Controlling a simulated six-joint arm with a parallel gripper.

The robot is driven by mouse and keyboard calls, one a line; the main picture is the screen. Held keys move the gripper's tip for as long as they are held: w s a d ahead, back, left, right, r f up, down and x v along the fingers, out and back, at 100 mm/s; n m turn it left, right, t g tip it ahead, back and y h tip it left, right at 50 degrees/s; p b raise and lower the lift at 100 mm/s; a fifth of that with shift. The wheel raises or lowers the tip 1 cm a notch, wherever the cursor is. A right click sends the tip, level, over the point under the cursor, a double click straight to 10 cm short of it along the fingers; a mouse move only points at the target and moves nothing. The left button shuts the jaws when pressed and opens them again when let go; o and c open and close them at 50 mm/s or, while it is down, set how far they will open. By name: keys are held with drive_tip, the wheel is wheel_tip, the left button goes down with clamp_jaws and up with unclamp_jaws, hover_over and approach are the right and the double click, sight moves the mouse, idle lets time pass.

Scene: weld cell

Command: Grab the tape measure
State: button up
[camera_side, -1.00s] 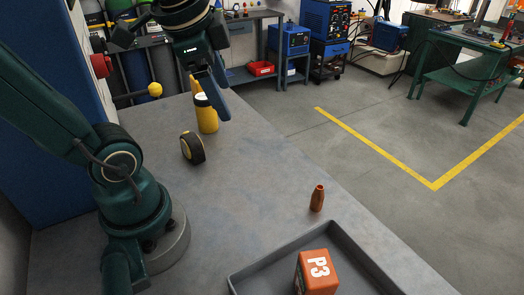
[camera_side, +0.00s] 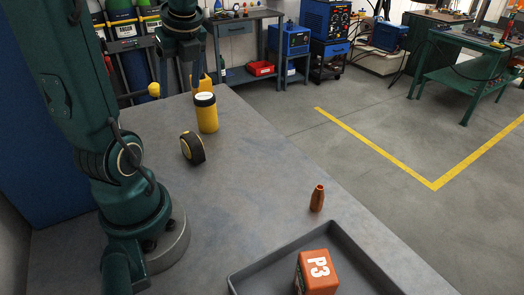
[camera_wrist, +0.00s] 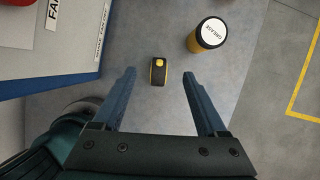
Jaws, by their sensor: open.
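The tape measure (camera_side: 192,148) is a black, rounded body with yellow sides, standing on its edge on the grey bench left of and nearer than the grease can. In the wrist view the tape measure (camera_wrist: 158,71) shows from above as a small dark block with a yellow spot, between the fingertips in the picture. My gripper (camera_side: 181,88) is open and empty, well above the bench. In the wrist view both blue fingers of the gripper (camera_wrist: 159,76) are wide apart and touch nothing.
A yellow grease can (camera_side: 207,118) with a black collar stands close behind and right of the tape measure. A copper-coloured nozzle (camera_side: 317,198) and a grey tray (camera_side: 372,262) with an orange P3 box (camera_side: 318,272) are nearer. A blue cabinet (camera_side: 45,150) borders the left side.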

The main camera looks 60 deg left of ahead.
sight(189, 136)
wheel_tip(189, 136, down, 12)
drive_tip(key=shift+f, duration=0.25)
drive_tip(key=shift+x, duration=2.45)
drive_tip(key=shift+c, duration=0.3)
clamp_jaws()
